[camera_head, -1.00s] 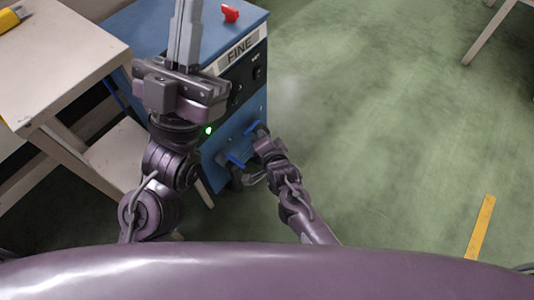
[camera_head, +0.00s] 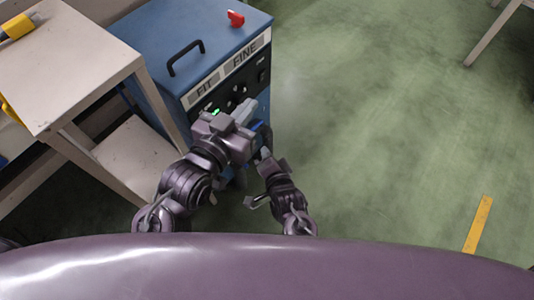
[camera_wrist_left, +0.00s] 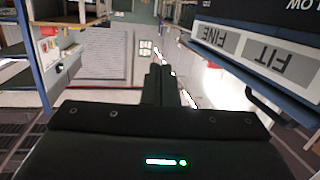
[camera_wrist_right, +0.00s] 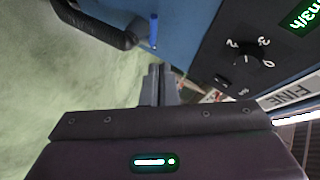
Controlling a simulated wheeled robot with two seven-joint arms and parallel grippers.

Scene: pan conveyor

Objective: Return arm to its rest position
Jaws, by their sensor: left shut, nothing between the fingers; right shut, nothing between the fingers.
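My left gripper (camera_head: 246,112) is shut and empty. In the head view it sits in front of the lower panel of the blue machine (camera_head: 160,30) and hides part of it. The left wrist view shows its closed fingers (camera_wrist_left: 158,85), with the machine's FINE and FIT labels to the right. My right gripper (camera_head: 265,154) is lower, near the machine's front corner, also shut and empty. Its closed fingers show in the right wrist view (camera_wrist_right: 158,84), close to the blue front and a dial (camera_wrist_right: 245,55). I cannot tell whether either gripper touches the machine.
The machine has a black handle (camera_head: 186,58) and a red knob (camera_head: 236,19) on top. A beige table (camera_head: 75,60) with a lower shelf stands at the left, with a yellow object (camera_head: 20,26) on it. Green floor (camera_head: 390,130) at the right is open, with a yellow strip (camera_head: 478,224).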

